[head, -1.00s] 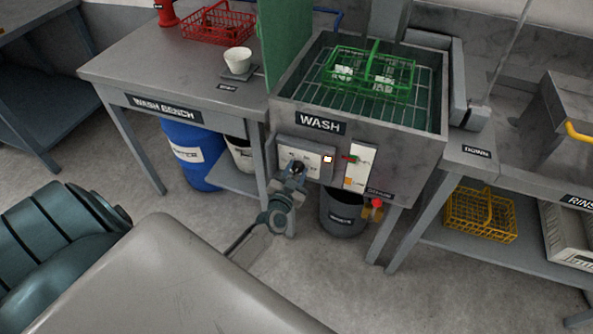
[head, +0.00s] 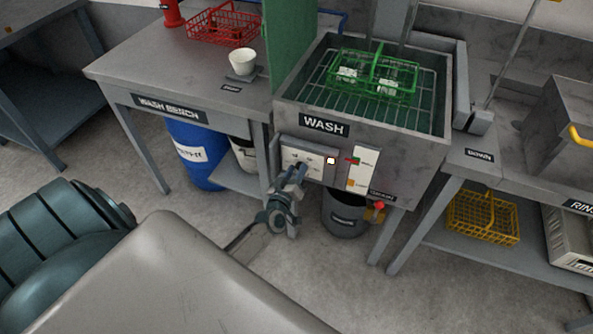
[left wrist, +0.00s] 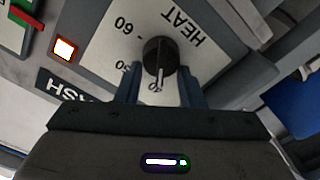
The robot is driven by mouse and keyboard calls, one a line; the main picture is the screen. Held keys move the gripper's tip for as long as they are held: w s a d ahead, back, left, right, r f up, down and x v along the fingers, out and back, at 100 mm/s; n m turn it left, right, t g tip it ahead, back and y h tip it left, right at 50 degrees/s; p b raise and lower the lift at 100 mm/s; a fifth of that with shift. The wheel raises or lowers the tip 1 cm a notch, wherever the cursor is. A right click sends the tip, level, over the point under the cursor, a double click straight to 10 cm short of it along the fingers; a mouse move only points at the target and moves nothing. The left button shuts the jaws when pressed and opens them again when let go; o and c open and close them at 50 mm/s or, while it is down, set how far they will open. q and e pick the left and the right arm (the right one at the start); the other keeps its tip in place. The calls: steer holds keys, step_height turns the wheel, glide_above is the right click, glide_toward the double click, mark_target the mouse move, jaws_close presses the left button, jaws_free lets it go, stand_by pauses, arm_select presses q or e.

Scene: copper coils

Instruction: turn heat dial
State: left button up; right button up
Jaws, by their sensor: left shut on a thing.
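The heat dial (left wrist: 158,54) is a dark round knob with a white pointer line. It sits on a pale plate (left wrist: 110,42) printed HEAT and 60, which shows upside down in the left wrist view. The pointer line points toward my gripper, near a partly hidden mark. My left gripper (left wrist: 161,84) is shut on the dial, one finger on each side. In the head view my left gripper (head: 296,170) is at the front panel of the wash tank (head: 400,165) and hides the dial. My right gripper is not in view.
A lit square lamp (left wrist: 65,48) and a red-green switch (head: 354,161) are beside the dial plate. A green basket (head: 372,78) sits in the tank. A grey bucket (head: 343,215) and a valve with a red knob (head: 379,206) are below.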

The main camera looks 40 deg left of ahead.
arm_select(q)
steer(key=shift+s+a+f+n+b, duration=0.15)
steer(key=shift+n+b, duration=0.4)
steer(key=shift+n, duration=1.3)
steer(key=shift+w+a+f+n+b, duration=0.1)
steer(key=shift+f+n+b, duration=0.35)
steer(key=shift+n, duration=1.45)
steer(key=shift+s+a+f+n+b, duration=0.1)
steer(key=shift+n+b, duration=0.55)
steer(key=shift+n, duration=1.2)
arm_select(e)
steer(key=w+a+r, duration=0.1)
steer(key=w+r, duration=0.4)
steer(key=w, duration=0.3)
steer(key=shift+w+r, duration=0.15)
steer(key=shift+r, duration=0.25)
arm_select(q)
steer(key=o, duration=1)
steer(key=shift+d, duration=0.1)
steer(key=shift+v, duration=5.35)
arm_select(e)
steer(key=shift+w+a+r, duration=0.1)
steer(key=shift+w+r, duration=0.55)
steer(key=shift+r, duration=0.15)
